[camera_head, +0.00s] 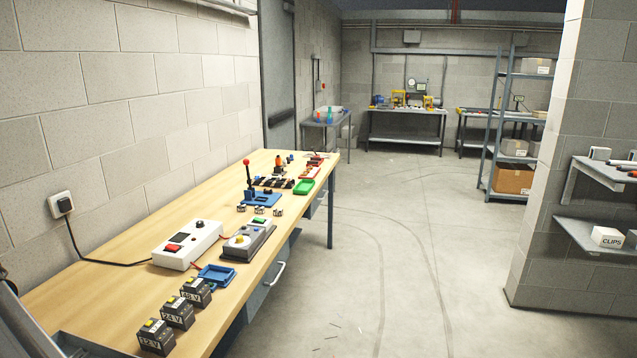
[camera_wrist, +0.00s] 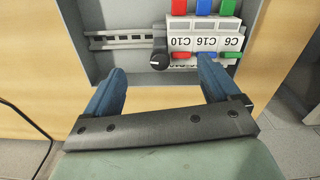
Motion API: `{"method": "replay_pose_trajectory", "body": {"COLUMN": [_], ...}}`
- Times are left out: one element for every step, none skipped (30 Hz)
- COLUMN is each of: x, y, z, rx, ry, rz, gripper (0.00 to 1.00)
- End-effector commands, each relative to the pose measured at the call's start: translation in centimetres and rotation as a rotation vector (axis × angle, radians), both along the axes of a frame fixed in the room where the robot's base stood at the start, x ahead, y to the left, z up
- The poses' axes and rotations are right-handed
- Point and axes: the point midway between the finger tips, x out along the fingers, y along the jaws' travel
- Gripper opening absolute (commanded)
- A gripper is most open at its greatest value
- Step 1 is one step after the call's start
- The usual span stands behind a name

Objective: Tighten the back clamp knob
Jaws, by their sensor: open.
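In the wrist view, my gripper (camera_wrist: 163,72) is open, with its two blue fingers spread wide and nothing held between them. A round black knob with a white line (camera_wrist: 159,59) shows between the fingertips in the picture, apart from both. I cannot tell how far in front of the fingers it sits. It is at the left end of a row of white breakers (camera_wrist: 206,45) marked C10, C16 and C6. Whether this is the back clamp knob, I cannot tell. My gripper does not show in the head view.
The breakers sit by a slotted metal rail (camera_wrist: 117,40) inside a grey enclosure (camera_wrist: 83,62). In the head view, a wooden bench (camera_head: 124,248) carries a white box (camera_head: 188,245), 12 V, 24 V and 48 V blocks (camera_head: 178,312) and a red-knobbed lever (camera_head: 249,176). The floor beside it is mostly clear.

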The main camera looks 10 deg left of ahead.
Motion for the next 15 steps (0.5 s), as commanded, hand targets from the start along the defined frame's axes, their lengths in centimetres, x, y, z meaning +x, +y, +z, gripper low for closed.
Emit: {"method": "replay_pose_trajectory", "body": {"x": [0.0,0.0,0.0,0.0,0.0,0.0,0.0,0.0,0.0,0.0,0.0,0.0,0.0,0.0,0.0], "y": [0.0,0.0,0.0,0.0,0.0,0.0,0.0,0.0,0.0,0.0,0.0,0.0,0.0,0.0,0.0], "z": [-0.1,-0.1,-0.2,-0.3,-0.4,-0.5,-0.7,-0.8,-1.0,-1.1,-1.2,-1.4,-1.5,-1.6,-1.8], "rx": [0.000,0.000,0.000,0.000,0.000,0.000,0.000,0.000,0.000,0.000,0.000,0.000,0.000,-0.001,-0.001], "ry": [0.000,0.000,0.000,0.000,0.000,0.000,0.000,0.000,0.000,0.000,0.000,0.000,0.000,0.000,0.000], "rz": [0.000,0.000,-0.001,-0.001,-0.001,-0.001,-0.001,-0.001,-0.001,-0.001,-0.001,-0.001,-0.001,-0.001,-0.001], "gripper": [0.89,0.89,0.89,0.89,0.89,0.89,0.89,0.89,0.89,0.89,0.89,0.89,0.89,0.89,0.89]}}
